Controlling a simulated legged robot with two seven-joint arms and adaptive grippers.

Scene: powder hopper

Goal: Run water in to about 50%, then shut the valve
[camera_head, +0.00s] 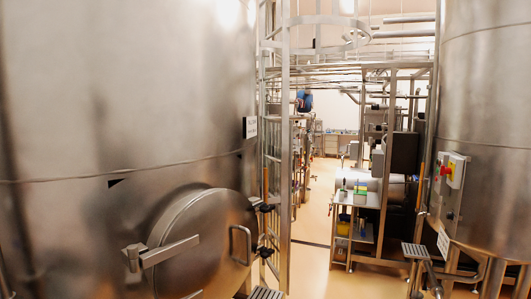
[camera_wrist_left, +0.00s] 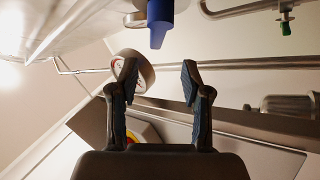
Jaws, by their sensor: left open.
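My left gripper (camera_wrist_left: 159,76) shows in the left wrist view with its two dark fingers apart and nothing between them. Beyond and above the fingertips is a blue, nozzle-like part (camera_wrist_left: 160,20); I cannot tell whether it is a valve handle. A small green-ended fitting (camera_wrist_left: 286,28) hangs from a bent pipe at the upper right. A round, pale-faced thing (camera_wrist_left: 146,75), perhaps a gauge, is partly hidden behind the left finger. Neither gripper shows in the head view. I cannot make out a water level or the valve's position.
In the head view a large steel tank (camera_head: 90,120) with a round hatch (camera_head: 203,240) fills the left. A ladder frame (camera_head: 285,150) and small trolley (camera_head: 357,200) flank open floor (camera_head: 318,255).

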